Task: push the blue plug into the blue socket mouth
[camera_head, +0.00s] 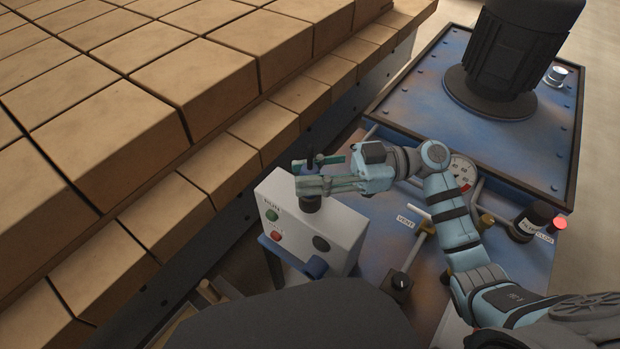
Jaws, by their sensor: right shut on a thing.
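My right gripper (308,177) comes in from the right and is shut just above the top of a pale control box (345,225). Between its fingers is a small dark upright thing, which appears to be the plug (311,203); a dark bluish end shows above the fingers and a black rounded part below. The fingers hide its middle. I cannot tell whether its lower end touches the box. A blue rounded part (316,267) juts out at the box's lower front edge; it may be the socket, but its mouth is not clear. My left gripper is not in view.
The box face has a green button (271,215), a red button (276,237) and a black round fitting (321,243). Stacked tan bricks (195,85) fill the left. A gauge (462,171), a vent valve (424,228) and a black knob (398,286) stand nearby.

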